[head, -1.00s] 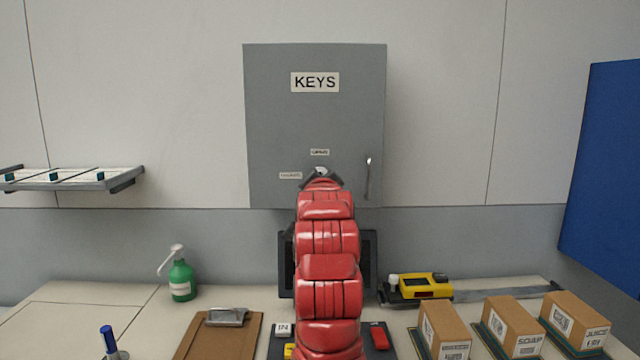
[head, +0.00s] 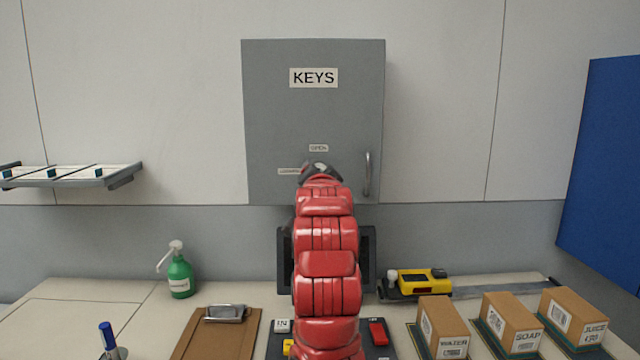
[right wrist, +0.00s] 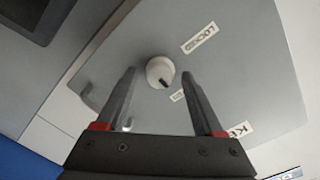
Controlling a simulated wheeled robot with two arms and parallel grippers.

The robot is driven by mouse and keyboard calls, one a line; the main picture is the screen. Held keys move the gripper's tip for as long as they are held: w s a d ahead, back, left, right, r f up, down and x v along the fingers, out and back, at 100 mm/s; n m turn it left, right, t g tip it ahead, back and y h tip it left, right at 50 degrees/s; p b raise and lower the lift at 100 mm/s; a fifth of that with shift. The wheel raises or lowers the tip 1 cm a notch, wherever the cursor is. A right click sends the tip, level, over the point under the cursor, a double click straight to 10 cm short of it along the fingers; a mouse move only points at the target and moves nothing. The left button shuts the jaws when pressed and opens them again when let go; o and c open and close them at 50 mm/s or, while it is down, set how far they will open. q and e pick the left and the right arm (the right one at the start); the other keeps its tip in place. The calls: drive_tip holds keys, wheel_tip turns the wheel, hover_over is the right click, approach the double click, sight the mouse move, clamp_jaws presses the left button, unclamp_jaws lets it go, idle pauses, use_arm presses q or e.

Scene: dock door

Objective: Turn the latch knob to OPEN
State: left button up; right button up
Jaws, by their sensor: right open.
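The white latch knob (right wrist: 158,68) sits on the front of the grey key cabinet (head: 313,115). It has a dark mark on its face, pointing roughly toward the small OPEN label (right wrist: 178,95) in the right wrist view. The LOCKED label (right wrist: 199,38) is on another side of the knob. In the head view the OPEN label (head: 318,148) is above the knob and the LOCKED label (head: 288,171) to its left. My right gripper (right wrist: 159,76) is open, its fingers either side of the knob with visible gaps. My left gripper is out of view.
A cabinet handle (head: 367,174) stands right of the knob. A dark panel (head: 285,260) is partly hidden behind my right arm. The bench below holds a green pump bottle (head: 180,278), a clipboard (head: 217,335), a yellow device (head: 422,281) and several cartons (head: 513,322).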

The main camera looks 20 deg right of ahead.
drive_tip(key=b+v, duration=0.2)
drive_tip(key=v, duration=1.5)
